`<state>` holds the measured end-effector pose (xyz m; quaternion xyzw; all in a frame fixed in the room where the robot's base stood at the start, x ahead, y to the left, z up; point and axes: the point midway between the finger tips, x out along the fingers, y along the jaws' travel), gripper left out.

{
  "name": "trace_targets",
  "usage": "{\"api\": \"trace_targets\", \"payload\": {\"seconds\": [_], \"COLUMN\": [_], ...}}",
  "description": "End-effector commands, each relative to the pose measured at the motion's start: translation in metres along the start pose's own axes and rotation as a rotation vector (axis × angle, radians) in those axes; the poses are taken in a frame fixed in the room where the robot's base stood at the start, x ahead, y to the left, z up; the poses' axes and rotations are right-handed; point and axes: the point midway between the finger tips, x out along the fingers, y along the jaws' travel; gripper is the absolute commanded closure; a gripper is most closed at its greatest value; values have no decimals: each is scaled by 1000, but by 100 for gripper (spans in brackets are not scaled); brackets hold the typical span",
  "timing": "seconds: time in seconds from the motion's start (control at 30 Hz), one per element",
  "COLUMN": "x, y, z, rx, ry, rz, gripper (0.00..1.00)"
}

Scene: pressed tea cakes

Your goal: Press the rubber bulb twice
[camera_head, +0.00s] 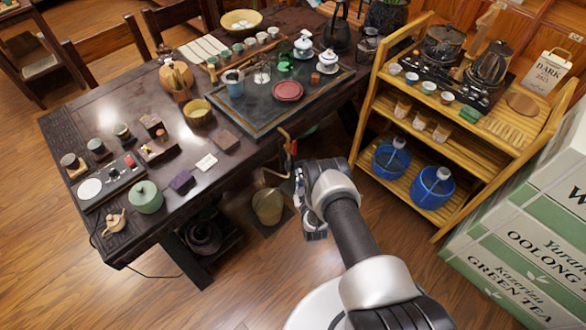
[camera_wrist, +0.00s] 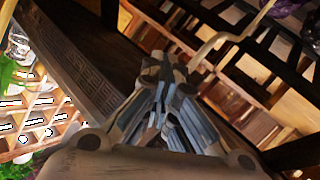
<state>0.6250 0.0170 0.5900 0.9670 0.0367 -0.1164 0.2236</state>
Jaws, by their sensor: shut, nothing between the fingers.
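I cannot clearly make out a rubber bulb in either view. A curved brass-coloured tube (camera_head: 282,134) rises at the near right edge of the dark table, with a small reddish part (camera_head: 293,147) below its bend. A curved tan tube (camera_wrist: 216,42) also shows in the wrist view, beyond and right of my fingertips. My gripper (camera_head: 299,180) is in front of the table's right side, below the brass tube and apart from it. In the wrist view my gripper (camera_wrist: 164,66) has its fingers together, with nothing between them.
The dark table (camera_head: 75,128) carries tea ware, including a tray (camera_head: 262,119) and a green pot (camera_head: 146,197). A bucket (camera_head: 268,206) stands on the floor left of my gripper. A wooden shelf (camera_head: 400,184) with blue vessels stands to the right. Green-and-white boxes (camera_head: 530,245) are at lower right.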

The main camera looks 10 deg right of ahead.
Motion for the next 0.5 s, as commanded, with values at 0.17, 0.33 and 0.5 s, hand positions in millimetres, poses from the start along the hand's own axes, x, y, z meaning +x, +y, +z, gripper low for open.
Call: {"api": "trace_targets", "payload": {"seconds": [0.17,0.33,0.5], "x": [0,3,7], "y": [0,-2,-4], "z": [0,-1,-3], "rx": [0,0,0], "ry": [0,1,1], "rz": [0,0,-1], "gripper": [100,100,100]}}
